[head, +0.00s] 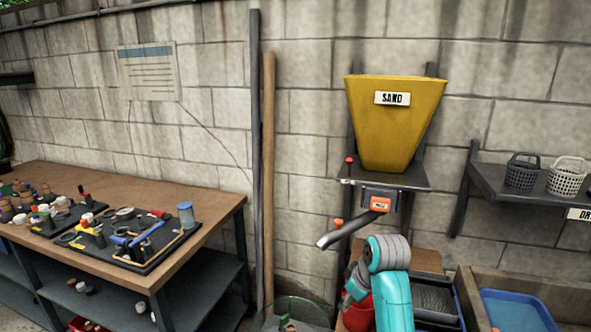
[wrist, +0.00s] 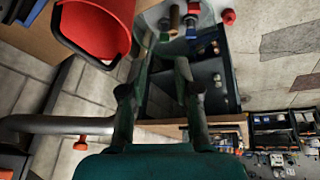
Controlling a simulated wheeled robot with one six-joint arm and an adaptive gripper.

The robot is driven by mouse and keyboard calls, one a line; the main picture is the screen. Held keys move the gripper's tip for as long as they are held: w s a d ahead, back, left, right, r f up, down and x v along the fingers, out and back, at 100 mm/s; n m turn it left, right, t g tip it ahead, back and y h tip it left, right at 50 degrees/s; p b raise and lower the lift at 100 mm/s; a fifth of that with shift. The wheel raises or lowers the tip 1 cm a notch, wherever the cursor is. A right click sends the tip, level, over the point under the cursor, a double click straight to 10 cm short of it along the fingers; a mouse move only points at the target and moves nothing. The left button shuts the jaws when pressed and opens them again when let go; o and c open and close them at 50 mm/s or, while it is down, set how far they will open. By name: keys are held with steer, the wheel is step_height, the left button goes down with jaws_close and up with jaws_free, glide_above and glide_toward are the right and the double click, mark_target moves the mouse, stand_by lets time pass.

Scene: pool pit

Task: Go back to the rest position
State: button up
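My gripper (wrist: 162,68) shows in the wrist view with its two dark fingers apart. I see nothing held between them. In the head view my teal arm rises at the lower right of centre, below the yellow sand hopper (head: 395,125), and hides most of my gripper. A red bucket (head: 358,315) stands partly behind my arm. It also shows in the wrist view (wrist: 112,42), close to the left finger; I cannot tell if they touch. The hopper's grey spout (head: 345,231) slopes down above my arm and shows in the wrist view (wrist: 50,124) left of my gripper.
A wooden workbench (head: 100,185) with tools and a black tray stands at the left. Two poles (head: 268,180) lean on the wall. A shelf (head: 500,197) with two baskets is at the right, above a basin with a blue tray (head: 515,310).

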steer(key=s+f+m+t, duration=0.1)
steer(key=s+f, duration=0.4)
steer(key=f, duration=0.3)
steer(key=s+f+m+t, duration=0.2)
steer(key=s+f, duration=0.2)
steer(key=f, duration=0.5)
steer(key=s+d+f+m+t, duration=0.1)
steer(key=s+f, duration=0.3)
steer(key=s, duration=0.4)
steer(key=s+d+f+m+t, duration=0.1)
steer(key=s+f, duration=0.3)
steer(key=s, duration=0.4)
steer(key=s+d+r+m+t+h, duration=0.1)
steer(key=s+r+m+t+h, duration=0.2)
steer(key=s, duration=1.4)
steer(key=s+r+t+y, duration=0.1)
steer(key=s+r+t, duration=0.1)
steer(key=s+r, duration=1.1)
step_height(320, 180, up, 2)
steer(key=shift+s+d+r+m+t, duration=0.1)
steer(key=shift+s+d+m+t, duration=0.2)
steer(key=shift+d+t, duration=0.1)
